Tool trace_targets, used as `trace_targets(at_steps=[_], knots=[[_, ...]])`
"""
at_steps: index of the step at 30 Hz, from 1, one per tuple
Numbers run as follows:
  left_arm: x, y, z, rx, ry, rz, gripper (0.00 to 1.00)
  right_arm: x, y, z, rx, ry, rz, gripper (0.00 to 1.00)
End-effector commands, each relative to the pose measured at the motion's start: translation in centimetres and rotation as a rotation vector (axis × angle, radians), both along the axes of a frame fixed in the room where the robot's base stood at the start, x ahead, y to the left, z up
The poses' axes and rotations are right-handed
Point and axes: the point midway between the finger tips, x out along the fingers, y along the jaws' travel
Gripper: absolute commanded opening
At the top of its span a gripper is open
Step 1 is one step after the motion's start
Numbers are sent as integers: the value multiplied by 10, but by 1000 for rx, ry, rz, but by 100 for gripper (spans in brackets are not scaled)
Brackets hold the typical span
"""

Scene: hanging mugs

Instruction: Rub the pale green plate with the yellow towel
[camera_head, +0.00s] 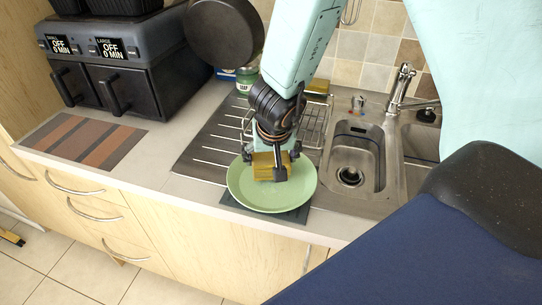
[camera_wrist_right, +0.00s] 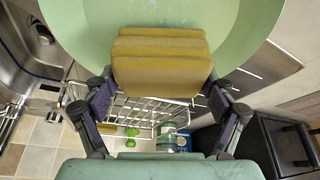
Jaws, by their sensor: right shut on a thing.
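The pale green plate (camera_head: 249,197) lies on a dark mat at the counter's front edge, left of the sink. The folded yellow towel (camera_head: 263,167) is over the plate's upper middle. My right gripper (camera_head: 274,166) reaches down over the plate and is shut on the towel. In the right wrist view, the towel (camera_wrist_right: 160,62) sits between the fingers of my right gripper (camera_wrist_right: 160,100), against or just above the plate (camera_wrist_right: 250,25); contact is hard to tell. Pale specks show on the plate there. My left gripper is not in view.
A wire dish rack (camera_head: 314,125) stands behind the plate. The steel sink (camera_head: 352,150) and tap (camera_head: 402,85) are to the right. A black air fryer (camera_head: 120,85) and a striped mat (camera_head: 82,140) are at left. A dark pan (camera_head: 224,32) hangs above.

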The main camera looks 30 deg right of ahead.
Motion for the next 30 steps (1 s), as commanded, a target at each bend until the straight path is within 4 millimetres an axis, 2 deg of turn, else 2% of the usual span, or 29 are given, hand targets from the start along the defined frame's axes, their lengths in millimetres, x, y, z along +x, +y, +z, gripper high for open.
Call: trace_targets(at_steps=[30], knots=[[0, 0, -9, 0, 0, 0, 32, 0, 0, -12, 0, 0, 0, 59]])
